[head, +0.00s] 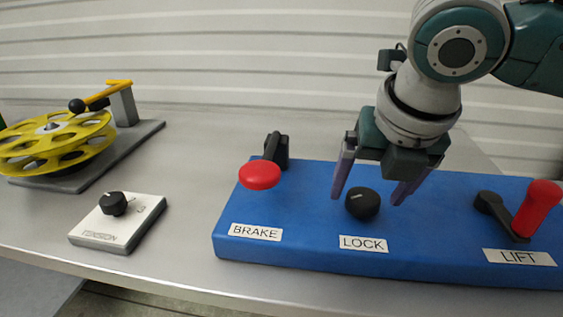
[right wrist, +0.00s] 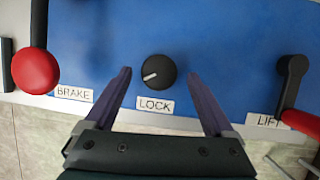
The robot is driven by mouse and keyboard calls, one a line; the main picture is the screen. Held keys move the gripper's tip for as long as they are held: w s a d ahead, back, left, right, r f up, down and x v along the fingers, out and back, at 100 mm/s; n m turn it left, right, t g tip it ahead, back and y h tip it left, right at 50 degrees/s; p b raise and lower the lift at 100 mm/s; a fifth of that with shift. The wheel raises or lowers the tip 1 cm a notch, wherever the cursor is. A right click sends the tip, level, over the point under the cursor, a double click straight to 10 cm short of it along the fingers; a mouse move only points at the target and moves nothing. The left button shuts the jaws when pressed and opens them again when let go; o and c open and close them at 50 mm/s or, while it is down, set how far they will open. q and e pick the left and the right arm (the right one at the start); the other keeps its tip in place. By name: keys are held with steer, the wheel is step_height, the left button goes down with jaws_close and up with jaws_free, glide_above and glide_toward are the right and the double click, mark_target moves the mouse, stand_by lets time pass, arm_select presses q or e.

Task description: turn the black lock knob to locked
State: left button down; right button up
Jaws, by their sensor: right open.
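The black lock knob (head: 362,203) stands on the blue panel (head: 300,258) behind the LOCK label (head: 363,243). It also shows in the right wrist view (right wrist: 159,72), with its white pointer line aimed to the left and slightly toward the label. My right gripper (head: 368,196) is open above the panel. Its two purple fingers are spread to the left and right of the knob, apart from it. In the right wrist view the knob lies centred between the fingers, a little beyond their tips. My left gripper is not in view.
The red BRAKE lever (head: 259,176) stands left of the knob, and the LIFT lever with its red handle (head: 538,208) stands to the right. A white TENSION box (head: 118,222) and a yellow reel (head: 58,143) are farther left on the grey table (head: 185,215).

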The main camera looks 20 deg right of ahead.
steer(key=shift+w+f, duration=0.2)
steer(key=shift+f, duration=0.35)
steer(key=c, duration=1.4)
